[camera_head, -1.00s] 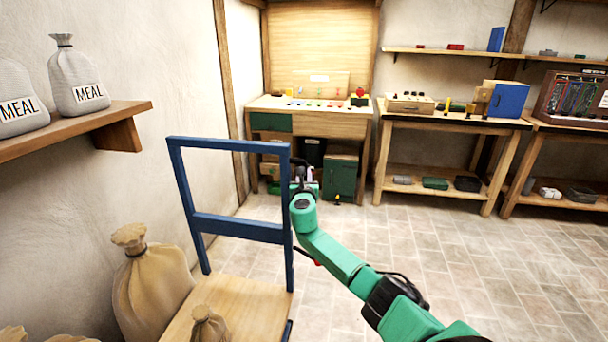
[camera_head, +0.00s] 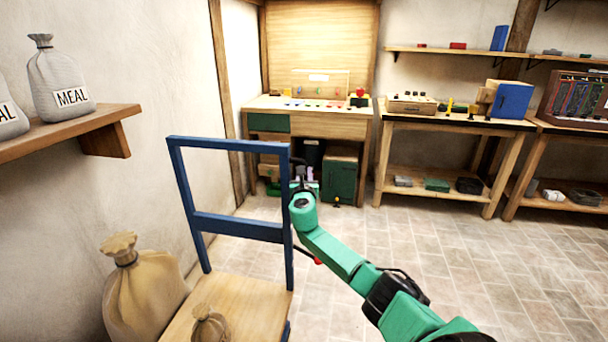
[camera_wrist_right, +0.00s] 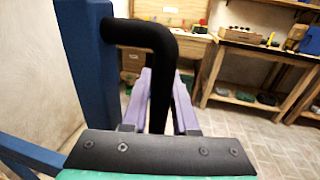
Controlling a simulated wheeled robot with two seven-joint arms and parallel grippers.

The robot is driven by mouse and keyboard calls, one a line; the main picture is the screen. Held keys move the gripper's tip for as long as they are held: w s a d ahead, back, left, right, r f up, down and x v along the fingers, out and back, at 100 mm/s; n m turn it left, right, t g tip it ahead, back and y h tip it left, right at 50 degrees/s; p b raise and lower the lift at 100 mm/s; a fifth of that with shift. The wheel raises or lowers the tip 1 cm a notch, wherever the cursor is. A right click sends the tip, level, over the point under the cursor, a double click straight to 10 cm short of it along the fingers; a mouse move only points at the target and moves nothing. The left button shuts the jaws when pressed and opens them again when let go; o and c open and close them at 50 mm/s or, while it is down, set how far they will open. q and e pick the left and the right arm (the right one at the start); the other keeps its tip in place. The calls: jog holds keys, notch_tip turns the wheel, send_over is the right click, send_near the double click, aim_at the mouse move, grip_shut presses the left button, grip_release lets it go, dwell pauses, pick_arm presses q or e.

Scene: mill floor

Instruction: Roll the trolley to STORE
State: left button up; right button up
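The trolley has a blue upright frame (camera_head: 238,228) and a pale wooden deck (camera_head: 245,302). It stands in front of me, left of centre in the head view. A small tied sack (camera_head: 210,326) sits on the deck, cut off by the picture's lower edge. My right gripper (camera_head: 303,187) is at the right post of the frame. In the right wrist view its purple fingers (camera_wrist_right: 160,105) lie on both sides of the black handle (camera_wrist_right: 160,85), shut on it. My left gripper is out of view. No STORE marking can be made out.
A large tan sack (camera_head: 145,290) stands left of the deck by the wall. A wall shelf (camera_head: 75,130) with MEAL sacks (camera_head: 62,80) juts out at left. A workbench (camera_head: 310,122) stands ahead, another bench (camera_head: 455,124) to its right. The tiled floor (camera_head: 450,250) at right is clear.

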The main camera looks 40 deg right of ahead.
jog(key=shift+o, duration=1.2)
jog(key=shift+d, duration=0.1)
jog(key=p+v, duration=0.2)
jog(key=v, duration=1.2)
jog(key=shift+f, duration=0.1)
